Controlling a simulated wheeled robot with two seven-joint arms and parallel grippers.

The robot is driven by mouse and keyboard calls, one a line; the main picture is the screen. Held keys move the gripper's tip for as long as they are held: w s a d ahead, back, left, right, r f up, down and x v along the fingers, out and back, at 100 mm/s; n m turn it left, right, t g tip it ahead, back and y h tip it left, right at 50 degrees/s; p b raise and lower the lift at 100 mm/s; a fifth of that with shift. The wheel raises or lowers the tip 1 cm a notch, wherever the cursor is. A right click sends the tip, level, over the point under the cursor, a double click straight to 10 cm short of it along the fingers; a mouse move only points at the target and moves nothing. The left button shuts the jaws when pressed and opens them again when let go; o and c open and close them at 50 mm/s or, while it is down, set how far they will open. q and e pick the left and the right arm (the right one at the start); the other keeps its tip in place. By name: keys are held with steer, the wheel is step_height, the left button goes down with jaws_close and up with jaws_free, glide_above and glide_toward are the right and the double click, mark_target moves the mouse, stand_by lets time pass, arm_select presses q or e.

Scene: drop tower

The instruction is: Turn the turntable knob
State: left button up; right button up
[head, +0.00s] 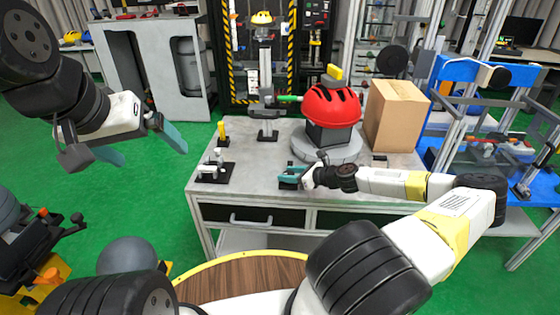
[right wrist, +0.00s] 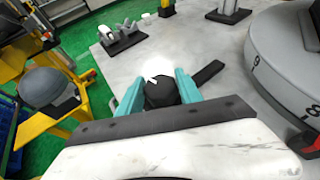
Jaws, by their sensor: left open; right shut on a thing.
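The turntable knob (right wrist: 160,92) is a small black piece with a white mark near its top, in the right wrist view. My right gripper (head: 290,176) is shut on it, with a teal finger on each side. In the head view the gripper hides most of the knob. The grey round turntable (head: 318,148) stands on the table behind the gripper; it also shows in the right wrist view (right wrist: 272,62) with numbers on its side. A red helmet (head: 332,106) sits on a dark block on the turntable. My left gripper (head: 142,144) is open and empty, in the air left of the table.
A cardboard box (head: 393,118) stands right of the turntable. A grey post fixture (head: 267,112) is behind it to the left. Small black-based holders (head: 213,170) are at the table's left. A flat black bar (right wrist: 208,73) lies beside the knob.

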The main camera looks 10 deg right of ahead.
steer(key=n+g+y, duration=0.1)
steer(key=n+g, duration=0.2)
steer(key=n+g+y, duration=0.2)
steer(key=n+g, duration=0.1)
steer(key=shift+w+y, duration=0.1)
steer(key=shift+y, duration=0.2)
steer(key=shift+f+n+g, duration=0.1)
steer(key=shift+n+g, duration=0.9)
steer(key=shift+g, duration=0.2)
steer(key=shift+n+g, duration=1.3)
steer(key=shift+g, duration=0.2)
steer(key=shift+s+f+n+g, duration=0.2)
steer(key=shift+n+g, duration=0.4)
steer(key=shift+g, duration=0.1)
stand_by(1.7)
steer(key=o, duration=1.4)
steer(key=shift+r, duration=0.1)
steer(key=shift+c, duration=0.2)
steer(key=shift+w+r, duration=0.1)
